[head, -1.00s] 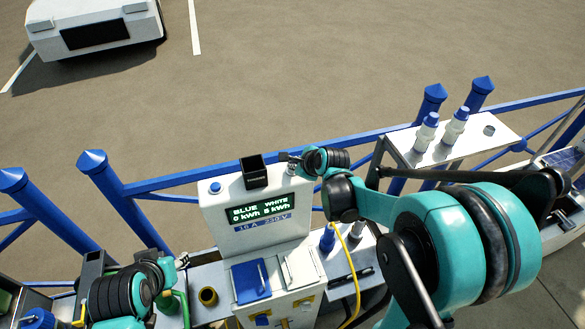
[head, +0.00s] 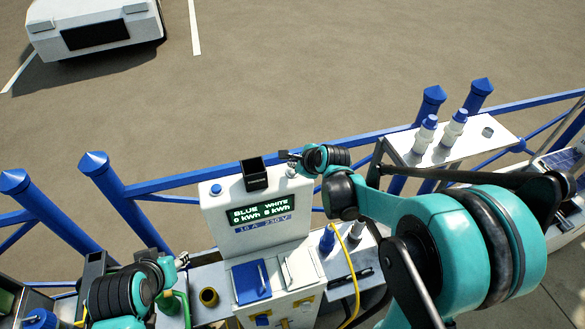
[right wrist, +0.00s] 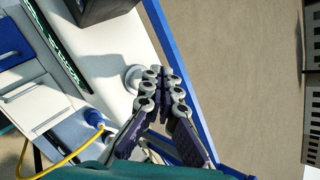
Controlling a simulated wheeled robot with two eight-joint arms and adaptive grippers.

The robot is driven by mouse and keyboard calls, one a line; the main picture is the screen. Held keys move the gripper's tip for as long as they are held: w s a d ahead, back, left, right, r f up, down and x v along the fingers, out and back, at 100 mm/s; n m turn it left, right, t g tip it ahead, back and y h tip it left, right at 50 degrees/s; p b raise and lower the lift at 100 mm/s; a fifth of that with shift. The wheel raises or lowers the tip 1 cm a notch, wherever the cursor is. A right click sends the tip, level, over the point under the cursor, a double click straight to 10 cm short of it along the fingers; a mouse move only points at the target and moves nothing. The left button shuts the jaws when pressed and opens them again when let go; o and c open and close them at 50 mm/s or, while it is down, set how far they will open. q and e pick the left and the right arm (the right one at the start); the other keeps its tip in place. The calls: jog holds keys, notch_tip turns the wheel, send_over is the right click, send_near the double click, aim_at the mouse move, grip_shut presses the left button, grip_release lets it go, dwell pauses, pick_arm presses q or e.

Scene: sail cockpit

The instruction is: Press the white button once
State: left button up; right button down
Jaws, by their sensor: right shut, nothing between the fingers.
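The white button (head: 291,171) is a small round knob on top of the grey-white power pedestal (head: 222,237), at its right end. In the right wrist view the white button (right wrist: 132,77) shows as a pale disc, partly covered by the fingertips. My right gripper (head: 286,156) is shut and empty, just beyond and above the button in the head view. In the right wrist view the gripper (right wrist: 165,76) lies at the button's right edge; whether it touches cannot be told. My left gripper (head: 182,260) is low at the left; its finger state is unclear.
A blue button (head: 216,189) and an open black box (head: 254,175) stand on the same pedestal top. The lit display (head: 258,213) reads BLUE and WHITE with kWh figures. A blue railing (head: 190,181) runs behind. A yellow cable (head: 354,275) hangs at the right.

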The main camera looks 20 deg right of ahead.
jog(key=shift+r+p, duration=1.9)
jog(key=shift+r, duration=0.6)
jog(key=shift+s+f+b, duration=0.15)
jog(key=shift+f+b, duration=0.1)
jog(key=shift+b, duration=0.1)
jog(key=s+f+n+g+h+b, duration=0.2)
jog(key=s+f+n+b, duration=2.2)
jog(key=f+b, duration=0.2)
jog(key=shift+s+b, duration=0.35)
jog(key=shift+b, duration=0.75)
